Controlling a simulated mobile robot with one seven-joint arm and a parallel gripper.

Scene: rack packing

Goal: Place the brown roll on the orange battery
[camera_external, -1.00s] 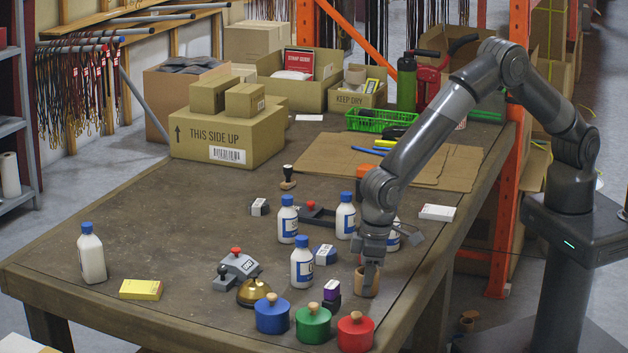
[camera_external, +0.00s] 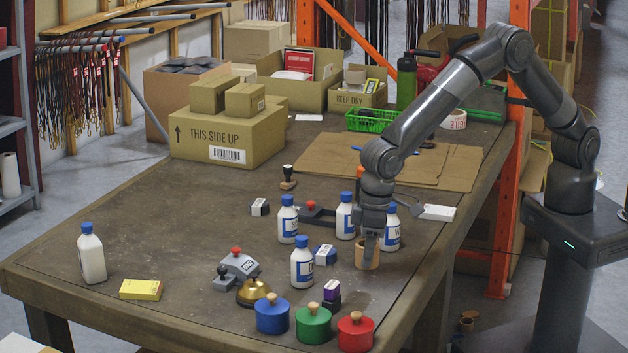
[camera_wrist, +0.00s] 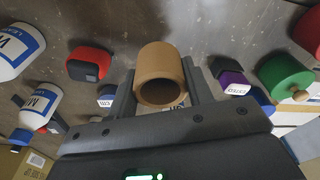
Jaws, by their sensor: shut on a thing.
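The brown roll (camera_external: 367,257) is a short hollow cylinder near the table's right edge, beside the white bottles. My gripper (camera_external: 368,238) reaches down to it from above and is shut on it. In the wrist view the roll (camera_wrist: 160,72) sits between the fingers (camera_wrist: 160,85), with its open end facing the camera. I cannot tell how high it is above the table. A small orange patch (camera_external: 360,172) shows behind my arm, mostly hidden; I cannot tell whether it is the orange battery. A red-and-black block (camera_wrist: 88,64) shows in the wrist view.
White bottles (camera_external: 302,265) stand close to the left of my gripper, with another (camera_external: 390,232) just behind. A purple block (camera_external: 331,290) and blue (camera_external: 272,316), green (camera_external: 313,324) and red (camera_external: 356,331) knobbed weights stand in front.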

